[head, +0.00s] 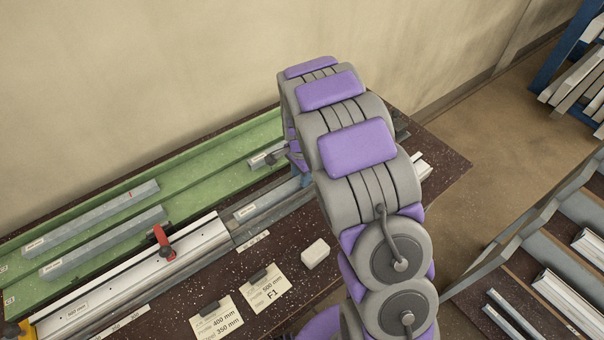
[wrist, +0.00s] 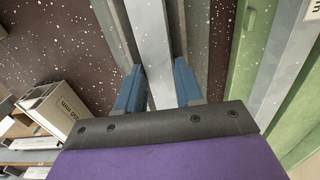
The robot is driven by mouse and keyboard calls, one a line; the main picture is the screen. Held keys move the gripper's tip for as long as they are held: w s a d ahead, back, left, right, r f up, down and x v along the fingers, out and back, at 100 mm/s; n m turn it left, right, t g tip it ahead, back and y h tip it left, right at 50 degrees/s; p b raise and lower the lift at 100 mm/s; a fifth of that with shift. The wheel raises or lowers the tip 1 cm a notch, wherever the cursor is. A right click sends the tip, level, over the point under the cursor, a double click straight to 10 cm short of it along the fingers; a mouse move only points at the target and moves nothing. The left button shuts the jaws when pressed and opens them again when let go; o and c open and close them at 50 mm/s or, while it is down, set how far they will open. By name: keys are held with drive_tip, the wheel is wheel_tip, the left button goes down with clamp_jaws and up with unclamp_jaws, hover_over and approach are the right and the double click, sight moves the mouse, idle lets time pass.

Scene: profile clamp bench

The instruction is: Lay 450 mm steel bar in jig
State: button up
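A grey steel bar with a small white label (head: 270,203) lies along the jig line on the dark bench, right of the long silver jig profile (head: 140,268). Its far end is hidden behind my arm. In the wrist view the bar (wrist: 152,45) runs between the two blue fingers of my gripper (wrist: 160,88), which sit close against both its sides. My gripper looks shut on it. In the head view only a bit of blue finger shows beside my arm. Whether the bar rests fully on the jig is hidden. The label is too small to read surely.
A green tray (head: 100,205) behind the jig holds several grey bars (head: 95,215). A red clamp (head: 163,240) stands on the profile. Cards (head: 217,319) and a white block (head: 315,253) lie in front. Racks with profiles (head: 570,300) stand at the right, across an open floor.

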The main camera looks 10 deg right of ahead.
wheel_tip(320, 180, up, 17)
drive_tip(key=p, duration=0.3)
drive_tip(key=shift+p, duration=0.35)
drive_tip(key=s+r+n, duration=0.2)
drive_tip(key=s+n, duration=0.2)
drive_tip(key=s, duration=0.8)
drive_tip(key=s+r+n+g, duration=0.1)
drive_tip(key=s+n, duration=0.4)
drive_tip(key=s, duration=0.8)
drive_tip(key=s+r+n, duration=0.4)
drive_tip(key=s, duration=0.9)
drive_tip(key=shift+s+a+n+g, duration=0.15)
drive_tip(key=shift+a+n+g, duration=0.15)
drive_tip(key=shift+g, duration=0.1)
